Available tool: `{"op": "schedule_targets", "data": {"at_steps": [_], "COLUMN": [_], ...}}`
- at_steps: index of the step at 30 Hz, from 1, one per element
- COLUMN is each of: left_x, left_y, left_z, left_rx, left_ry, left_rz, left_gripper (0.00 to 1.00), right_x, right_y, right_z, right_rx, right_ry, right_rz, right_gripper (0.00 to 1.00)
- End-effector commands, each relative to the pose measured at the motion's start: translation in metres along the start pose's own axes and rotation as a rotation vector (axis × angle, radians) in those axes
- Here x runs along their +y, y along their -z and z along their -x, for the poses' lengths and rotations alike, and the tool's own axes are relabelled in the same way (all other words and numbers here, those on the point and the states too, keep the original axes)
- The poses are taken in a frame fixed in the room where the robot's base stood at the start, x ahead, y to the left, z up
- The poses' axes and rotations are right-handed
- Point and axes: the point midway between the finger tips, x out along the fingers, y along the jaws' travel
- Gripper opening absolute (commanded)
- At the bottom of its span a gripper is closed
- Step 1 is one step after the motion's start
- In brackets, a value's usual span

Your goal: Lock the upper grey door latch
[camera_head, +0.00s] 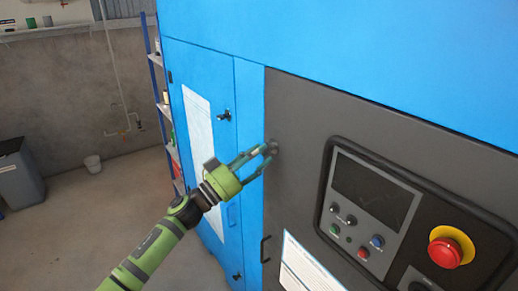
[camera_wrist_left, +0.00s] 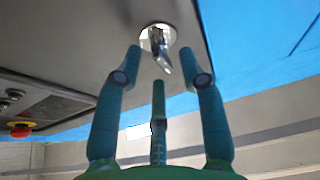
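The upper grey door latch (camera_head: 275,146) is a small knob-like fitting near the left edge of the dark grey door (camera_head: 300,113). In the left wrist view the latch (camera_wrist_left: 157,37) is a shiny round metal base with a short handle that points down and slightly right. My left gripper (camera_head: 264,154) is close to the latch. In the wrist view my left gripper (camera_wrist_left: 160,66) is open, with a finger on each side of the handle and a third finger below. No clear contact shows. My right gripper is out of view.
A control panel (camera_head: 372,200) with a screen, buttons and a red emergency stop (camera_head: 445,252) is right of the latch. Floor at left is mostly free.

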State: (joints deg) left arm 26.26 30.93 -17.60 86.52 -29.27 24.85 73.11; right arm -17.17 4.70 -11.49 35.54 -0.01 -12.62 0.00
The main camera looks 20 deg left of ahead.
Motion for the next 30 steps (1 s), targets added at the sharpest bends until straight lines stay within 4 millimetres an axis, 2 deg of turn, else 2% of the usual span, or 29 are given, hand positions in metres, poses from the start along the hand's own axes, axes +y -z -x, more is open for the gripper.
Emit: {"op": "schedule_targets", "data": {"at_steps": [3, 11, 12, 14, 30], "left_x": [0.0, 0.0, 0.0, 0.0, -0.0016], "left_y": [0.0005, -0.0007, -0.0007, -0.0007, -0.0002], "left_z": [-0.0071, -0.0076, -0.0075, -0.0074, -0.0069], "left_rx": [0.0, -0.001, -0.001, -0.001, 0.002], "left_ry": [0.0, 0.0, 0.0, 0.0, -0.027], "left_rz": [0.0, 0.0, 0.0, 0.0, -0.07], "left_gripper": [0.4, 0.4, 0.24, 0.0, 0.0], "right_x": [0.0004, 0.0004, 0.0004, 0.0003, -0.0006], "right_y": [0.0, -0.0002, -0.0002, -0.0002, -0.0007], "right_z": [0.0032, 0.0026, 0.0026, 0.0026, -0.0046], "right_rx": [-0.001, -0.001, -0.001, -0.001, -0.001], "right_ry": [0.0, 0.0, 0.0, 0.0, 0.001], "right_rz": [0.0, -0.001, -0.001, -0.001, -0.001], "right_gripper": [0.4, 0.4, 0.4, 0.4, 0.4]}}
